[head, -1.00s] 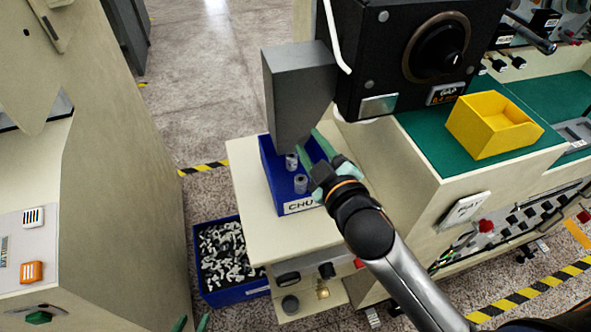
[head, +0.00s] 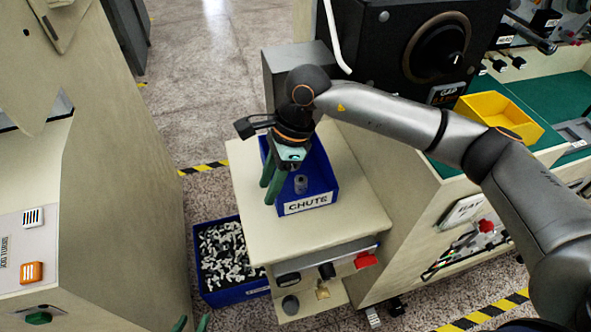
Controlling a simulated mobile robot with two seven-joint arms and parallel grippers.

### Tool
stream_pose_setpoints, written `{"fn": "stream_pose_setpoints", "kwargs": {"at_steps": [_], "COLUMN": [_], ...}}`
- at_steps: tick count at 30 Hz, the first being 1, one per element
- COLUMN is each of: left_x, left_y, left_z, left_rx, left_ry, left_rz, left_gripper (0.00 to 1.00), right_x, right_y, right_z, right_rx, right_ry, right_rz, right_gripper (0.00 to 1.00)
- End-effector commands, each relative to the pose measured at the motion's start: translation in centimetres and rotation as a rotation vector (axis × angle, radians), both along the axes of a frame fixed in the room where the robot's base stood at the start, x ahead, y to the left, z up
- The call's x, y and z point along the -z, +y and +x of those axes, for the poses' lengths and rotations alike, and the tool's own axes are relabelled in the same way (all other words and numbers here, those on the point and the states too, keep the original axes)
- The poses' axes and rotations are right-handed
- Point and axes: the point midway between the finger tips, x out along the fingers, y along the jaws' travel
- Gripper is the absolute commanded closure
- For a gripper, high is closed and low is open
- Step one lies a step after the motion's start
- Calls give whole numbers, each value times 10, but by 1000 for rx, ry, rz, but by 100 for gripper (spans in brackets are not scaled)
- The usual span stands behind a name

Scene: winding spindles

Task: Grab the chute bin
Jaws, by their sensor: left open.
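The chute bin (head: 326,184) is a blue open box labelled CHUTE, on the cream stand under the grey chute. A small grey spindle part (head: 301,184) stands inside it. My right gripper (head: 268,194) points down at the bin's left side, its green fingers close to the left wall. I cannot tell whether they straddle or grip that wall. My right wrist hides the bin's back part. My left gripper (head: 192,323) is open and empty at the bottom edge, only its green fingertips showing, well away from the bin.
A lower blue bin (head: 233,293) full of black and white parts stands on the floor left of the stand (head: 350,215). A yellow bin (head: 515,122) sits on the green bench top. The grey chute (head: 283,62) hangs close above. A cream machine (head: 130,200) stands left.

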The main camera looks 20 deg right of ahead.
Motion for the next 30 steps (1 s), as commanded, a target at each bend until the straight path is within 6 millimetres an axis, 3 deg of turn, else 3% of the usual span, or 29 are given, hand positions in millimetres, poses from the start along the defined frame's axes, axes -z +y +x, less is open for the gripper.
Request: {"fn": "stream_pose_setpoints", "kwargs": {"at_steps": [1, 3, 8, 18, 26, 30], "left_x": [0, 0, -1, -10, -15, -24], "left_y": [0, 0, 0, 0, 0, 0], "left_z": [0, 0, 0, 0, 0, 0], "left_rx": [0, 0, 0, 0, 0, 0], "left_ry": [0, 0, 0, 0, 0, 0], "left_rz": [0, 0, 0, 0, 0, 0], "left_gripper": [50, 50, 50, 50, 50, 50], "right_x": [-2, -4, -7, 48, 69, 90], "right_y": [-26, -53, -85, -87, -85, -82], "right_z": [12, 22, 32, 31, 30, 28], "right_rx": [0, 2, 10, 9, 8, 8], "right_ry": [-28, -48, -62, -59, -62, -58], "right_rz": [-107, -220, -349, -359, -358, -357], "right_gripper": [60, 60, 60, 60, 60, 60]}}
